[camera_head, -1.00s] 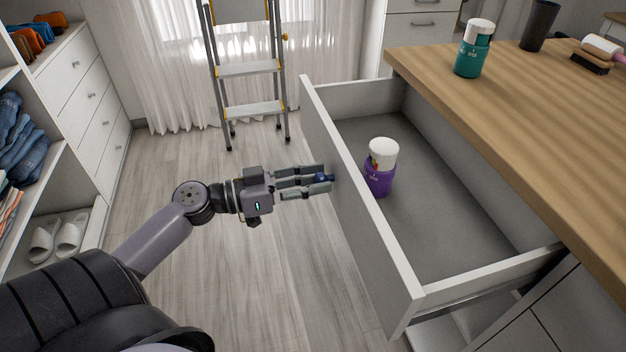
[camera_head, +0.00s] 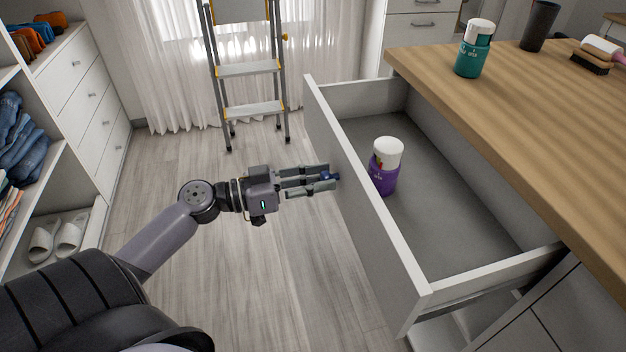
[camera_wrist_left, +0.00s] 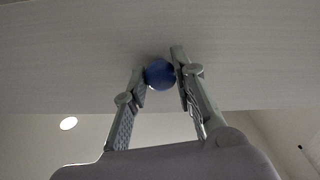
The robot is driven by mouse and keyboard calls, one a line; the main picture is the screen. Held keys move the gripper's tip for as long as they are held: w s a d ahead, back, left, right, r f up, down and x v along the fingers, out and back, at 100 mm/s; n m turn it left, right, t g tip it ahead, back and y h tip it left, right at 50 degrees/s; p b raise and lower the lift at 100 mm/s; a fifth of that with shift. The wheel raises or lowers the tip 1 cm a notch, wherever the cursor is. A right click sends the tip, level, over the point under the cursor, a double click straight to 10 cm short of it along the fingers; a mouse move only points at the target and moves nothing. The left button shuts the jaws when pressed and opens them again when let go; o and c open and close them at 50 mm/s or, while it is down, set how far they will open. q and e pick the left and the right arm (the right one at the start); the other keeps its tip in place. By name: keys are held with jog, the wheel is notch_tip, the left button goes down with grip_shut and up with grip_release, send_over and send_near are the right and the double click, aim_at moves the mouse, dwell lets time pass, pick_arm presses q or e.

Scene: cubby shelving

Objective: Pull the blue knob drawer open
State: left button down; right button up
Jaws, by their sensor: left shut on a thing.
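The white drawer (camera_head: 372,222) is pulled well out from under the wooden counter, and its grey inside shows. Its blue knob (camera_head: 330,176) is on the outer face, partly hidden by the fingers in the head view. My left gripper (camera_head: 325,180) is shut on the blue knob. In the left wrist view, the round blue knob (camera_wrist_left: 160,74) sits between the two fingertips (camera_wrist_left: 163,76), against the drawer front. A purple bottle with a white cap (camera_head: 385,167) stands inside the drawer near the front. My right gripper is out of view.
The wooden counter (camera_head: 520,110) holds a teal bottle (camera_head: 473,52), a dark cup (camera_head: 539,26) and a brush (camera_head: 590,60). A stepladder (camera_head: 249,72) stands by the curtains. Shelving with slippers (camera_head: 58,238) is at left. The floor (camera_head: 270,270) between is clear.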

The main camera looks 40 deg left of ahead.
pick_arm(q)
jog(key=shift+x, duration=1.2)
jog(key=shift+w+d, duration=0.1)
jog(key=shift+w, duration=0.2)
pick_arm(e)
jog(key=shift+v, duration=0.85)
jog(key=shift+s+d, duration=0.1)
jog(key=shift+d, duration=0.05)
pick_arm(q)
jog(key=c, duration=1.3)
grip_release()
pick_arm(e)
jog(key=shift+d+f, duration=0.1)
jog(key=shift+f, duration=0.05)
